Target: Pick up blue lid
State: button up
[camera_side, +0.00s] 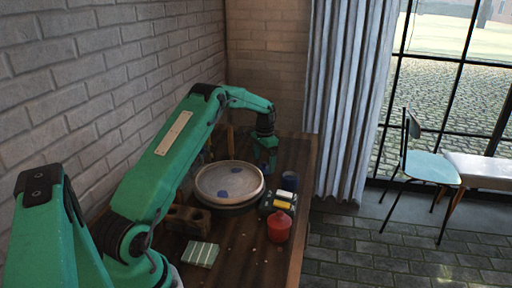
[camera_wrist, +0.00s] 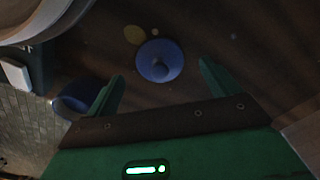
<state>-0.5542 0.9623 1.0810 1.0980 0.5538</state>
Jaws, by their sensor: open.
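The blue lid (camera_wrist: 158,48) is a round disc with a small knob in the middle. It lies on the dark wooden table in the wrist view. My gripper (camera_wrist: 161,71) is open and empty, with one green fingertip to the left of the lid and one to the right. The lid appears just beyond the fingertips, and I see no contact. In the side view my gripper (camera_side: 267,163) points down at the far side of the plate, low over the table. The lid is not clearly visible there.
A pale round plate (camera_side: 212,190) with blue paint spots stands left of my gripper. A red jar (camera_side: 279,228) stands in front. A yellow disc (camera_wrist: 134,34) lies by the lid.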

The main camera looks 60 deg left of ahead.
aim_at(264, 167)
jog(key=shift+f, duration=1.25)
jog(key=c, duration=1)
